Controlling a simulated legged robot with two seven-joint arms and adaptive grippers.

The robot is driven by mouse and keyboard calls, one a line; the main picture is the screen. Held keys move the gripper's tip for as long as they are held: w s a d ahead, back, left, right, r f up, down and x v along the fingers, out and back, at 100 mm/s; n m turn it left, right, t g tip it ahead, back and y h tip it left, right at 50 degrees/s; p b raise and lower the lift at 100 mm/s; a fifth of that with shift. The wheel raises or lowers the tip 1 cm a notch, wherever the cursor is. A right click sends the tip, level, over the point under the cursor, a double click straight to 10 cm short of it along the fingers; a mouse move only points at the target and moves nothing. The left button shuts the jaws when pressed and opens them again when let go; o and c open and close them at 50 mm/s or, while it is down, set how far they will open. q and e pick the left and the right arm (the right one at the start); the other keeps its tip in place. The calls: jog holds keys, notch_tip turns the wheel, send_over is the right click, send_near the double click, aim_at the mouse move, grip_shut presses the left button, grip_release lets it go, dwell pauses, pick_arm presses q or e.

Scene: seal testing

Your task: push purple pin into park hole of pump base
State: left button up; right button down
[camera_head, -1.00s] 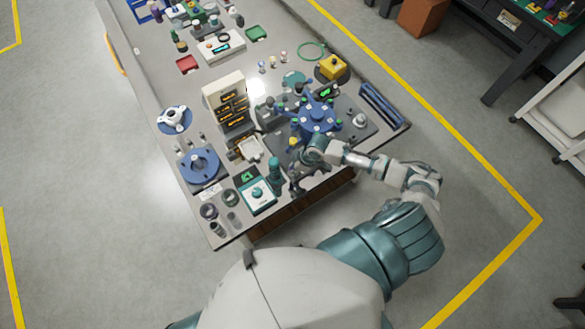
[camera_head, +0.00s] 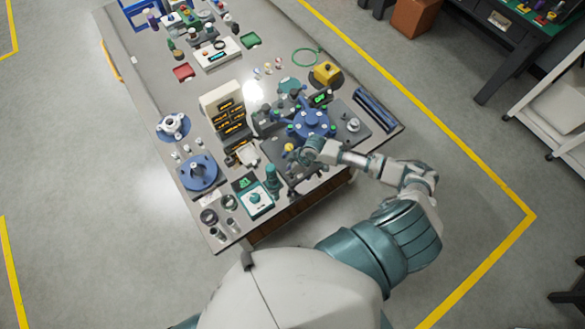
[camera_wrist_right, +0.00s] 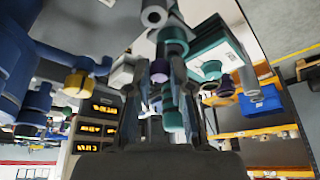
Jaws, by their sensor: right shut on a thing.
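The blue pump (camera_head: 313,122), with several arms, stands on a dark grey base plate (camera_head: 376,138) near the table's right end. My right gripper (camera_head: 292,180) is low over the near edge of this plate, small and dark in the head view. The park hole cannot be made out, and I cannot tell whether the pin touches the base. My left gripper is not in view.
A teal bottle-like object (camera_head: 271,177) and a white-and-teal box (camera_head: 258,199) stand left of my gripper. A display tower (camera_head: 226,112) stands behind.

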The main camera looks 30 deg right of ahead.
jog(key=shift+a+r+p, duration=0.2)
jog(key=shift+r+p, duration=0.15)
jog(key=shift+r, duration=0.15)
jog(key=shift+a+r+p, duration=0.15)
jog(key=shift+r+p, duration=0.2)
jog(key=shift+r, duration=0.4)
jog(key=shift+d+r, duration=0.35)
jog(key=shift+r, duration=0.45)
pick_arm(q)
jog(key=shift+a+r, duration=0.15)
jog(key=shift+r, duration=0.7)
pick_arm(e)
jog(key=shift+a, duration=0.1)
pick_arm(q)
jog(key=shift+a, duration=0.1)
pick_arm(e)
jog(key=shift+a, duration=0.1)
jog(key=shift+f, duration=0.5)
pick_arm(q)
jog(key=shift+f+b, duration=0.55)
pick_arm(e)
jog(key=f, duration=0.1)
jog(key=d+f+h, duration=0.1)
jog(key=f, duration=0.1)
jog(key=shift+d+f+g, duration=0.2)
jog(key=shift+f+g, duration=0.05)
jog(key=shift+g, duration=0.05)
